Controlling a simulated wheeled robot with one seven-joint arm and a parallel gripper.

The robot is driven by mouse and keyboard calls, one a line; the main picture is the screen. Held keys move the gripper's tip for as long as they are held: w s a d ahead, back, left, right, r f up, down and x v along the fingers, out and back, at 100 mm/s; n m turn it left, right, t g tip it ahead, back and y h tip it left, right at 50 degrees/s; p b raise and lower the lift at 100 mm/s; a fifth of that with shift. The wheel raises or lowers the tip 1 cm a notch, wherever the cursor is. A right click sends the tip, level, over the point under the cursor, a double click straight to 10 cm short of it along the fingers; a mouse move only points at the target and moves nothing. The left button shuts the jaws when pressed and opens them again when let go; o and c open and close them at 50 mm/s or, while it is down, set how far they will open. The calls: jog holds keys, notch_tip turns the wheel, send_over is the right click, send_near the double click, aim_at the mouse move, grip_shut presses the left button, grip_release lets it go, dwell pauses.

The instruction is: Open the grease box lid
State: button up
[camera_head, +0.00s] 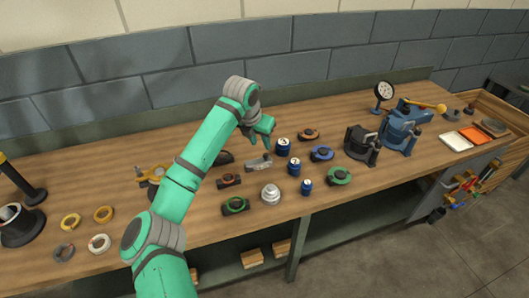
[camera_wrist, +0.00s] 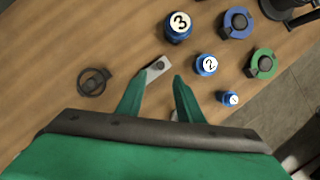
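No box with a clear grease marking shows, and I cannot tell which thing is the grease box. My gripper (camera_head: 262,143) is over the middle of the bench, above a small grey block (camera_head: 258,163). In the wrist view my gripper (camera_wrist: 161,76) is open, its two green fingers apart. The grey block (camera_wrist: 158,68) with a dark round spot shows between and beyond the fingertips. Its near part is hidden by the fingers, and I cannot tell whether they touch it.
Blue numbered canisters (camera_head: 283,147) and a green ringed part (camera_head: 339,176) stand right of the gripper. A silver stepped piece (camera_head: 271,194) is nearer the front edge. A blue vise (camera_head: 404,128) and shallow white tray (camera_head: 455,141) are farther right.

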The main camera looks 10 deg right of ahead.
aim_at(265, 154)
jog(key=x, duration=0.8)
jog(key=shift+w+d+f, duration=0.1)
jog(key=shift+d+f, duration=0.1)
jog(key=shift+f, duration=0.1)
grip_shut()
